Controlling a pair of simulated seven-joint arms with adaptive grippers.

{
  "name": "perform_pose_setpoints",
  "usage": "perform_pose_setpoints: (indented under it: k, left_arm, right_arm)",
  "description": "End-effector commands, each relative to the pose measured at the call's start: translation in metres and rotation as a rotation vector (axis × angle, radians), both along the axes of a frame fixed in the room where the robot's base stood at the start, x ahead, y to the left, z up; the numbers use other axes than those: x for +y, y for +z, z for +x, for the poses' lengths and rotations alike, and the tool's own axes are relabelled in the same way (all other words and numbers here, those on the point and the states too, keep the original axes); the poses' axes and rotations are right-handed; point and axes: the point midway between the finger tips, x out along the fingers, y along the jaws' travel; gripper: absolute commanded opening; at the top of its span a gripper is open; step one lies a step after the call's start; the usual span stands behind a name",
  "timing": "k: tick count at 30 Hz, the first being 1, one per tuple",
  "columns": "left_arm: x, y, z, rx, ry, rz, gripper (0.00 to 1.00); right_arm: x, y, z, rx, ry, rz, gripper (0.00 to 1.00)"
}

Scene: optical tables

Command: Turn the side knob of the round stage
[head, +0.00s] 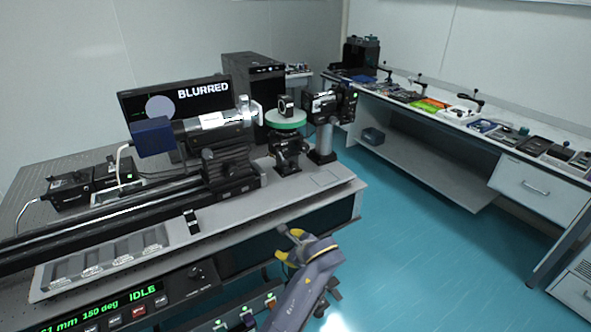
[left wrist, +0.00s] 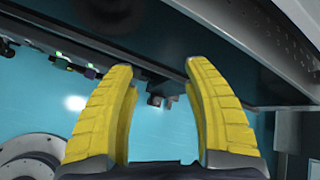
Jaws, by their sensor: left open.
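The round stage (head: 285,119) has a green disc top and stands on a black mount (head: 287,150) on the optical table. A small black square-framed part (head: 286,104) sits on the disc. I cannot clearly make out the side knob at this size. My left gripper (head: 288,246), with yellow fingers, is in front of the table's front edge, lower than the stage and apart from it. In the left wrist view its fingers (left wrist: 158,78) are spread with nothing between them. The stage does not show in that view. My right gripper is not in view.
A camera on a post (head: 325,125) stands right of the stage, and a long barrel on a rail (head: 215,140) to its left. A monitor (head: 180,98) reads BLURRED; the front panel (head: 140,300) reads IDLE. A side bench (head: 480,125) stands right; the blue floor between is clear.

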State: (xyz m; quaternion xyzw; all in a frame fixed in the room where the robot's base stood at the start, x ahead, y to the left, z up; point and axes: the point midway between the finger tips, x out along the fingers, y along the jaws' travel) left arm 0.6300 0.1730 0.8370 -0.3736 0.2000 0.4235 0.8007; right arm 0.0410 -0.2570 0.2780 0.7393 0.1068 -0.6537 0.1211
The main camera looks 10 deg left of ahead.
Motion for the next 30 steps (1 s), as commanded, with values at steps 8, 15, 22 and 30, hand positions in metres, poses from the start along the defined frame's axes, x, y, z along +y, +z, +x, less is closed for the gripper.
perform_pose_setpoints:
  k: [8,15,22,30]
  left_arm:
    - [-0.046,0.098,0.086,0.136,-0.191,0.335,0.5]
    - [-0.07,0.169,0.125,0.232,-0.272,0.563,0.5]
    - [-0.078,0.2,0.137,0.276,-0.295,0.658,0.5]
    - [-0.061,0.194,0.153,0.283,-0.295,0.671,0.5]
  right_arm:
    - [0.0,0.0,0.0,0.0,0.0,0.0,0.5]
    - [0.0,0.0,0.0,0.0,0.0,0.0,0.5]
    - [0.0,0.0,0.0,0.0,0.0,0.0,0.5]
    - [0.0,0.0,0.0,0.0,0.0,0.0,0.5]
